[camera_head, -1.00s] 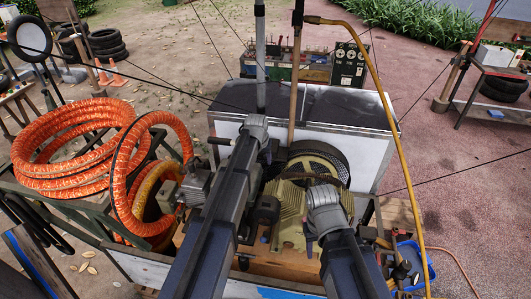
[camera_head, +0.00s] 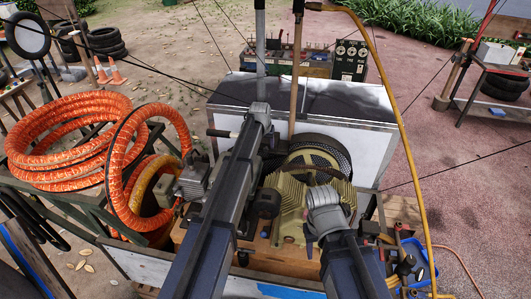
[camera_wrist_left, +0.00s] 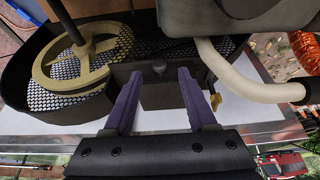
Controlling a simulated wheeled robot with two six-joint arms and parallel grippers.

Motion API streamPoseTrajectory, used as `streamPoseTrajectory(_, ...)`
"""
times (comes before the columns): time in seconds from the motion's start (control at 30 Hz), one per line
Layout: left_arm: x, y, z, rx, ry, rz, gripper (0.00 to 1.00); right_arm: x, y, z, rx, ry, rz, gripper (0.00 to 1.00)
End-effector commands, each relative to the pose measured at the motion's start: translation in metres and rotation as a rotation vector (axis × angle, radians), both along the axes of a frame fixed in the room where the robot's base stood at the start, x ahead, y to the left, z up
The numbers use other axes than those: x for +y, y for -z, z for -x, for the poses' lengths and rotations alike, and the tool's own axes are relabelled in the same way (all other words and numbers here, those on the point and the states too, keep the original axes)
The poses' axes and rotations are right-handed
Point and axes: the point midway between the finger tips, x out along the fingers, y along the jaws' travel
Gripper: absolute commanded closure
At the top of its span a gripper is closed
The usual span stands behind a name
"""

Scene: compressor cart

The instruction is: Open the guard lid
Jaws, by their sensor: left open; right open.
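The guard (camera_head: 337,148) is a dark rim with mesh around a yellow flywheel, on the compressor in the middle of the head view. In the left wrist view its mesh (camera_wrist_left: 60,98) and the yellow wheel (camera_wrist_left: 75,62) show at upper left. My left gripper (camera_wrist_left: 158,88) is open, its purple fingers either side of a dark plate (camera_wrist_left: 150,92) with a small knob (camera_wrist_left: 158,67). I cannot tell whether they touch it. In the head view my left arm hides most of that gripper. My right gripper (camera_head: 310,243) is low beside the yellow-green finned block (camera_head: 290,205), mostly hidden by its wrist.
A white, dark-topped box (camera_head: 375,135) stands behind the guard. An orange hose coil (camera_head: 70,140) lies at left. A yellow hose (camera_head: 408,165) and a blue tray (camera_head: 424,262) are at right. A pale pipe (camera_wrist_left: 225,72) runs close to the left gripper's right finger.

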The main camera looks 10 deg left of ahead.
Motion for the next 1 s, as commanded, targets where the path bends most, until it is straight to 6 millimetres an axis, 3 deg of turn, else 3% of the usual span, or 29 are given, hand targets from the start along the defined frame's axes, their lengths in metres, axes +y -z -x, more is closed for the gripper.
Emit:
streamPoseTrajectory(0.03,0.000,0.014,-0.004,0.000,0.000,0.000,0.43,0.000,0.014,0.000,0.000,-0.002,0.000,0.52)
streamPoseTrajectory(0.17,0.000,0.024,-0.009,0.000,0.000,0.000,0.43,0.000,0.024,0.000,0.000,-0.005,0.001,0.52)
streamPoseTrajectory(0.53,0.000,0.025,-0.011,0.000,0.000,0.000,0.44,0.000,0.025,0.000,0.000,-0.007,0.001,0.52)
streamPoseTrajectory(1.0,0.000,0.026,-0.010,0.000,0.000,0.000,0.97,0.000,0.026,0.000,0.000,-0.006,0.001,0.52)
